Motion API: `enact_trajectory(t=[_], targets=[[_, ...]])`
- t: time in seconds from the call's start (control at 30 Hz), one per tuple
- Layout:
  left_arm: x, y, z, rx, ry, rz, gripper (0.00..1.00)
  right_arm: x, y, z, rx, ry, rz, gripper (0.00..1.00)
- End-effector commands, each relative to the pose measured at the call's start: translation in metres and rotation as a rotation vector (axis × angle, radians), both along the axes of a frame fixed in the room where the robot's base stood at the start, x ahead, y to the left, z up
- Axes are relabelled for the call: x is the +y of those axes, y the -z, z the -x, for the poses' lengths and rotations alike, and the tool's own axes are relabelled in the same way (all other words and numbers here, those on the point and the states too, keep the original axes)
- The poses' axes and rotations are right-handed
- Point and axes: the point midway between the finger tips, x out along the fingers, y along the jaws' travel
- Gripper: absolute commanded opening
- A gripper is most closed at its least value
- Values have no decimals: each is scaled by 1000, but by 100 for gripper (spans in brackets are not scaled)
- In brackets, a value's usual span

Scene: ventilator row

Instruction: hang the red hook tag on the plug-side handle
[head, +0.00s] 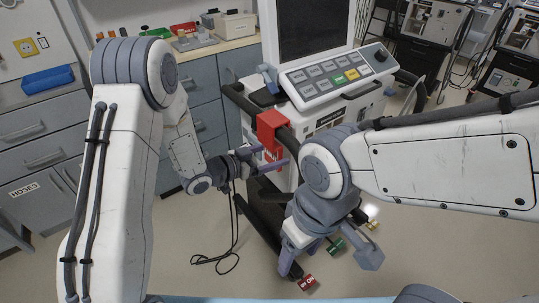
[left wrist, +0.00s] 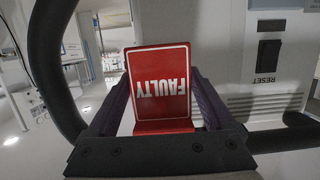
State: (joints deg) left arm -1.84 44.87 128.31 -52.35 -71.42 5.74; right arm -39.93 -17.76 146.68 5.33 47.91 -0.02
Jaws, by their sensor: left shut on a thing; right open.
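The red hook tag (head: 272,124) is at the dark handle bar (head: 240,101) on the left side of the ventilator (head: 325,95). Its upper part covers a stretch of the bar; I cannot tell whether the hook rests on it. My left gripper (head: 272,154) is shut on the tag's lower part. In the left wrist view the tag (left wrist: 160,85) reads FAULTY upside down between the fingers (left wrist: 160,112), and the black handle loop (left wrist: 45,70) curves at left. My right gripper (head: 331,257) is open and empty, low in front of the ventilator.
A black cable (head: 234,225) hangs to the floor left of the ventilator base. Coloured caster pedals, one red (head: 307,283) and one green (head: 335,246), show near my right gripper. Grey drawers (head: 205,90) stand behind at left. A RESET switch (left wrist: 268,53) is right of the tag.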

Motion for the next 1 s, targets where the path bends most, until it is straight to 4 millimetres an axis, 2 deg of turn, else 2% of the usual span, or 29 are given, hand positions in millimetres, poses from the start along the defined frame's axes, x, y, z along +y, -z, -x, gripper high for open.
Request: enact_trajectory(t=[0.3, 0.33, 0.37, 0.67, 0.77, 1.0], targets=[[0, 1, 0, -1, 0, 0, 31, 0, 1, 0, 0, 0, 0, 65], [0, 1, 0, -1, 0, 0, 90, 0, 1, 0, 0, 0, 0, 65], [0, 1, 0, -1, 0, 0, 100, 0, 1, 0, 0, 0, 0, 65], [3, 0, 1, 0, -2, 0, 100, 0, 1, 0, 0, 0, 0, 65], [12, -3, 7, -1, -3, 0, 100, 0, 1, 0, 0, 0, 0, 65], [49, -15, 35, -2, -7, 0, 100, 0, 2, 0, 0, 0, 0, 65]])
